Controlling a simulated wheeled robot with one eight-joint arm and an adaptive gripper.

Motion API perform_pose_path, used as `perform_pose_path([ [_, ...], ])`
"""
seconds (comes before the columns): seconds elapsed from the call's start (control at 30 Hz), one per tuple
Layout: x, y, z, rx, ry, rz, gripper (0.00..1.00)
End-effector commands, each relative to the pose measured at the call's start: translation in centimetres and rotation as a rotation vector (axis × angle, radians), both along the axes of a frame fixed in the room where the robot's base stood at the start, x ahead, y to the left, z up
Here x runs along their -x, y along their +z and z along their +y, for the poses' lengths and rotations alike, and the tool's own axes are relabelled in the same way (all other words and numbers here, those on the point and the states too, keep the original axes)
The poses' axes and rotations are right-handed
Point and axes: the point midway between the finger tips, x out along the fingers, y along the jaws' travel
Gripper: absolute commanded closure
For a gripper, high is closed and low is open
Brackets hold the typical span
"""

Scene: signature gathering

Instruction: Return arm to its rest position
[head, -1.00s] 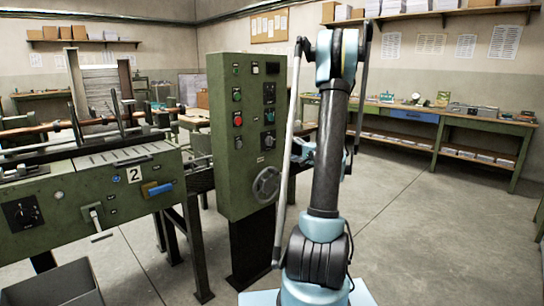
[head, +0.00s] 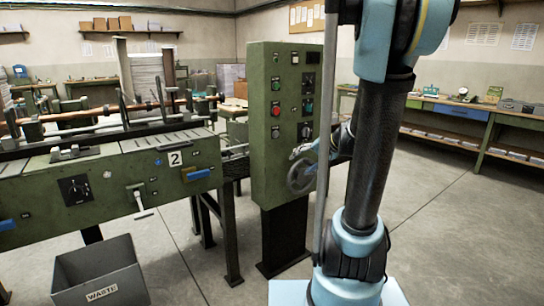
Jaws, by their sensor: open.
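My arm (head: 378,155) stands upright at the right of centre in the head view, its upper joint cut off by the top edge. My gripper (head: 300,151) shows small to the left of the arm, in front of the green control cabinet (head: 264,130) in the picture and just above its handwheel (head: 301,177). It looks empty and open, though the fingertips are too small to see well. Part of the wrist is hidden behind the arm. I cannot tell whether the gripper touches the cabinet.
A green machine marked 2 (head: 140,165) stands at the left. A grey waste bin (head: 98,272) sits on the floor before it. A workbench (head: 500,118) runs along the back right wall. The floor at the right is clear.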

Motion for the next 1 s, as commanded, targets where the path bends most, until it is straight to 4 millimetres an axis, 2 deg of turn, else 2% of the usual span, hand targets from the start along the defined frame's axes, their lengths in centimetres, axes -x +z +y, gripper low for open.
perform_pose_path([
  [0.1, 3.4, -0.9, 0.5, 0.086, 0.040, 0.031, 0.39],
  [0.43, 12.2, -3.9, -0.2, 0.328, 0.140, 0.113, 0.39],
  [0.8, 21.0, -7.5, -3.4, 0.605, 0.234, 0.193, 0.39],
  [1.0, 24.4, -9.0, -5.5, 0.733, 0.270, 0.224, 0.39],
])
